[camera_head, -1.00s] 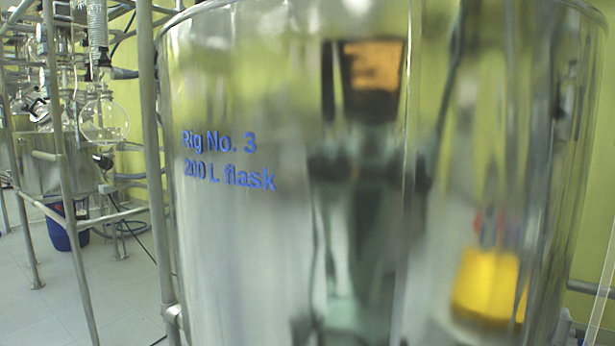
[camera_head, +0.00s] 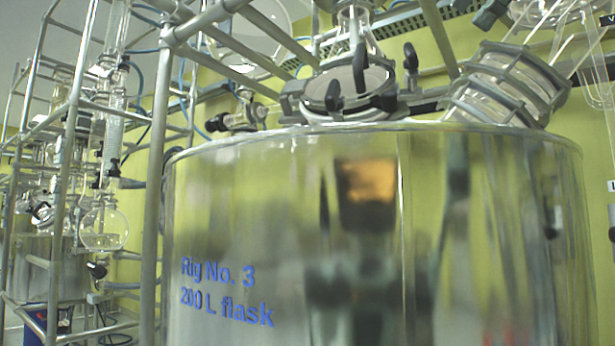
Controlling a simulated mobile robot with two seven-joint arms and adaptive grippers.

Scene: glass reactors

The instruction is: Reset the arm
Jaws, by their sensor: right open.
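Neither of my grippers shows directly in the head view, and no arm of mine can be made out outside the reflection. A large shiny metal vessel (camera_head: 240,215) fills the middle and right of the view, close in front of me. It bears the blue words "Rig No. 3" and "200 L flask". Its wall holds a blurred, stretched reflection with a dark upright shape and an orange patch, which looks like my own body. I cannot tell any jaws in that reflection.
A lid with dark clamps (camera_head: 350,90) sits above the vessel's rim. A ribbed clear glass part (camera_head: 508,85) tilts at the upper right. A metal frame post (camera_head: 158,180) stands left of the vessel. Another rig with a round glass flask (camera_head: 103,228) stands farther left.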

